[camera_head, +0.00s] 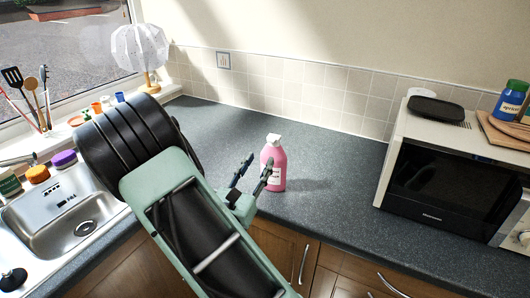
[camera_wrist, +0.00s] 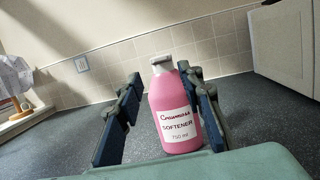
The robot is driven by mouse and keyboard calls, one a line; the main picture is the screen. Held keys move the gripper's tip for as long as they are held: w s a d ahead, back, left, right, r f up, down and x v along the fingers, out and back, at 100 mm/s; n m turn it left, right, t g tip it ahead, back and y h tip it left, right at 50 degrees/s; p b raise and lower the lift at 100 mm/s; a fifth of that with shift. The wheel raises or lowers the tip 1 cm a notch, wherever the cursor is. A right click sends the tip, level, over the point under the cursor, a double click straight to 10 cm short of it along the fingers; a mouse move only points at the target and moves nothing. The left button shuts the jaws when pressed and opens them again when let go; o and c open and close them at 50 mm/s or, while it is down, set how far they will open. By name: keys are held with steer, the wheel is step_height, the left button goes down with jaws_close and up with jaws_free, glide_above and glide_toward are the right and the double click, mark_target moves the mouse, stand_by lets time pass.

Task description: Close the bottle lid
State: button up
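A pink bottle (camera_head: 279,165) with a white label stands upright on the dark counter. It also shows in the wrist view (camera_wrist: 168,100), where the label reads "SOFTENER". Its pale lid (camera_head: 274,140) is on top, and the lid also shows in the wrist view (camera_wrist: 161,63).
A microwave (camera_head: 445,185) with boards and a blue bottle (camera_head: 510,101) on top stands at the right. A sink (camera_head: 75,215) lies at the left. A lamp (camera_head: 140,48) stands near the window. The counter (camera_head: 340,190) around the bottle is clear, with a tiled wall behind.

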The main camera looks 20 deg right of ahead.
steer(key=shift+v, duration=2.25)
